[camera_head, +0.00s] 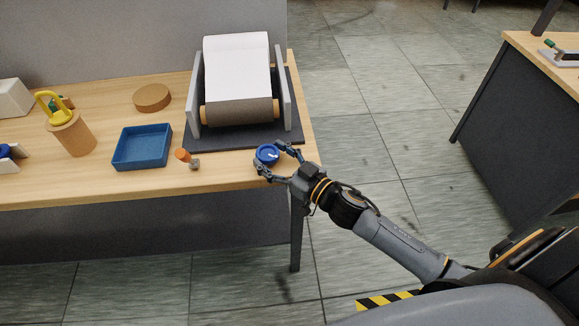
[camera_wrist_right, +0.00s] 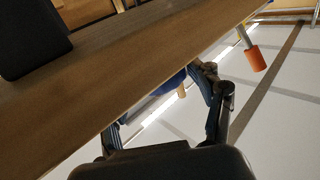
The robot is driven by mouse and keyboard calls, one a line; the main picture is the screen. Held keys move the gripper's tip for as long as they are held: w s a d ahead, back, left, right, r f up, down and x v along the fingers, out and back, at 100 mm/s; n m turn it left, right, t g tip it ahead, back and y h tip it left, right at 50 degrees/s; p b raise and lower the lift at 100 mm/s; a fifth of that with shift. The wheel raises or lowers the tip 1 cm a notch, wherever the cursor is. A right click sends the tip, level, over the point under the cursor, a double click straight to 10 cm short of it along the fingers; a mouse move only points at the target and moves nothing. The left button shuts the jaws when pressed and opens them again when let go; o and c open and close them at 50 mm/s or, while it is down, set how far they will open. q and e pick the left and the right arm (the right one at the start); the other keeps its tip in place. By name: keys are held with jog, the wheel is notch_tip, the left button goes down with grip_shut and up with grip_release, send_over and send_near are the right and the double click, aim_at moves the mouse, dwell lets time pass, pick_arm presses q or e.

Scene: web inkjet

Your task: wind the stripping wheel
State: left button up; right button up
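The machine (camera_head: 237,85) stands on the table, with a sheet of white paper over a dark roller between two grey side plates. A small blue wheel (camera_head: 267,154), which looks like the stripping wheel, sits at its front right, by the table edge. My right gripper (camera_head: 268,156) has its fingers spread around the wheel, one on each side. Whether they press on it cannot be told. In the right wrist view, part of the blue wheel (camera_wrist_right: 173,82) with a tan peg shows between the fingers; the table edge hides the rest. My left gripper is not in view.
An orange knob (camera_head: 182,155) stands left of the wheel at the table's front edge. A blue tray (camera_head: 142,147), a brown disc (camera_head: 152,97) and a tan cylinder holding a yellow tool (camera_head: 49,105) lie farther left.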

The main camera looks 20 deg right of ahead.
aim_at(276, 160)
jog(key=v, duration=0.6)
jog(key=shift+s+d, duration=0.2)
jog(key=shift+s, duration=0.2)
